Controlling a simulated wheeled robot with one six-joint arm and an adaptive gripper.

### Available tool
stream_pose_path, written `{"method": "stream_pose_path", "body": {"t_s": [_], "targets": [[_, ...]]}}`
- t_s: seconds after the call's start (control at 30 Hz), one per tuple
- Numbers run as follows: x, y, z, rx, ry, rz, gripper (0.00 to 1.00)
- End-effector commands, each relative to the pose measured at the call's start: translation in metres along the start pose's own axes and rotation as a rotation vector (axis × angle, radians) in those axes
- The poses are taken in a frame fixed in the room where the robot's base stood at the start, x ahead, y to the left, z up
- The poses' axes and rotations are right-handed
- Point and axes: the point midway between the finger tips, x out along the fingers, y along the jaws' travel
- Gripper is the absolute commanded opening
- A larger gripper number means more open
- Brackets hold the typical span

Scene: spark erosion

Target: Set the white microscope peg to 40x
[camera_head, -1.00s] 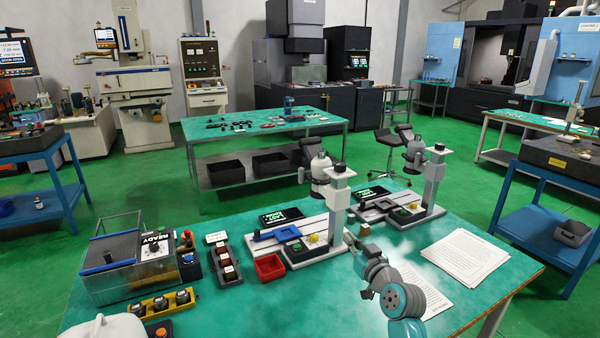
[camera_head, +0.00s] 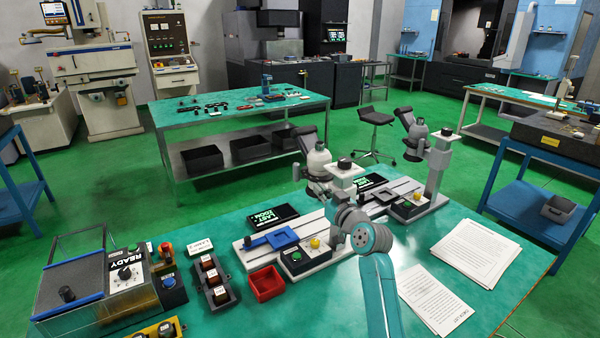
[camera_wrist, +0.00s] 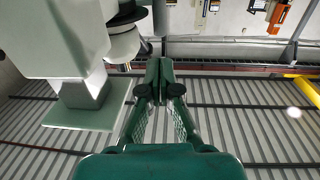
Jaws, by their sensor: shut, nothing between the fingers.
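The nearer white microscope (camera_head: 343,176) stands on the green bench with a black-topped column and a pale rounded head (camera_head: 318,160). A second, greyer microscope (camera_head: 437,160) stands behind it to the right. My arm's wrist covers part of the nearer column in the head view; my gripper's fingers cannot be made out there. In the wrist view my gripper (camera_wrist: 160,68) has its green fingers together and empty. Left of them, close by, is a white microscope body (camera_wrist: 55,35) with a round pale part (camera_wrist: 122,42) under a black ring. I cannot make out the peg or any 40x mark.
A red tray (camera_head: 266,283), a tray of dark blocks (camera_head: 213,283) and a READY control box (camera_head: 128,275) lie left of the nearer microscope. Papers (camera_head: 470,252) lie at the right. A control panel with green and yellow buttons (camera_head: 305,256) sits at its base.

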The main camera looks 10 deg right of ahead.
Motion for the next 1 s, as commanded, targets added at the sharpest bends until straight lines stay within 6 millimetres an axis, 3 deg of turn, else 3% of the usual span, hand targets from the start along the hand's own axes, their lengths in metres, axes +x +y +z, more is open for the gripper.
{"method": "stream_pose_path", "body": {"t_s": [0.5, 0.7, 1.0], "targets": [[0.091, -0.001, -0.001, 0.0, 0.0, -0.001, 0.0], [0.111, 0.0, 0.0, 0.0, 0.0, 0.0, 0.0], [0.119, 0.0, 0.0, -0.001, 0.0, 0.0, 0.0]]}}
